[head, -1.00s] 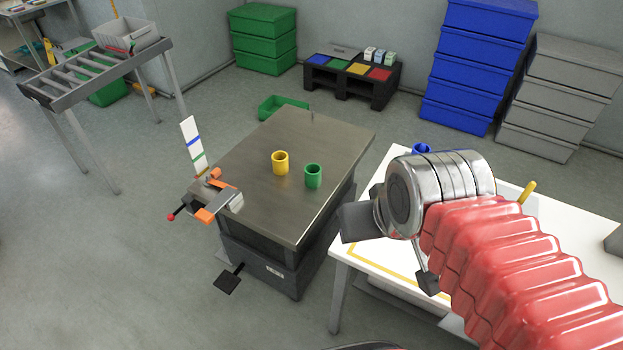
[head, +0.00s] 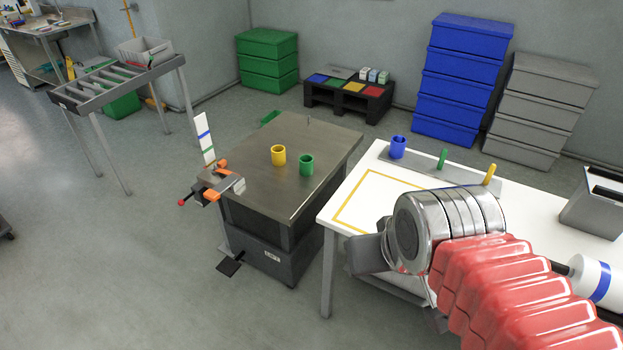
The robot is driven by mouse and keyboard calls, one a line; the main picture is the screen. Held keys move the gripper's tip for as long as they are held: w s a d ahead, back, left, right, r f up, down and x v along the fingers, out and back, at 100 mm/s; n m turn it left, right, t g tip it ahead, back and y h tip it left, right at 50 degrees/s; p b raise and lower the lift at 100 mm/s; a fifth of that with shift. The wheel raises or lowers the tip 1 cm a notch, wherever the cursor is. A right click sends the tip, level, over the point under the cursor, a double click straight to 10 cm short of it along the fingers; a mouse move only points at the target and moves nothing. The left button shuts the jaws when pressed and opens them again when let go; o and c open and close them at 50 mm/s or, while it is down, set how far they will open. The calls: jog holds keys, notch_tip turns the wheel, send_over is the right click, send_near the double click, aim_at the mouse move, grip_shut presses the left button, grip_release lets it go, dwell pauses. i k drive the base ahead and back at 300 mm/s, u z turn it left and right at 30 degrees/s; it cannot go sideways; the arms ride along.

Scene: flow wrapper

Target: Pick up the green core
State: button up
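The green core (head: 306,166), a short hollow cylinder, stands upright on the dark metal-topped table (head: 260,190), near its right side. A similar yellow core (head: 278,156) stands just to its left, apart from it. My gripper (head: 368,255) is at the end of the metal wrist, right of and apart from the green core in the picture. It overlaps the front left of the white table in the view. Its fingers are mostly hidden by the wrist, so I cannot tell whether they are open or shut. Nothing is seen held.
The white table (head: 350,180) at right carries a grey strip with a blue core (head: 398,147), a green peg (head: 443,158) and a yellow peg (head: 489,174). An orange clamp (head: 212,188) and striped strip stick out at the dark table's left edge. Floor at front left is clear.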

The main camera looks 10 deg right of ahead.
aim_at(306, 166)
jog(key=k, duration=0.5)
jog(key=u, duration=0.65)
jog(key=i, duration=0.85)
jog(key=u, duration=0.4)
jog(key=i, duration=1.55)
jog(key=z, duration=0.65)
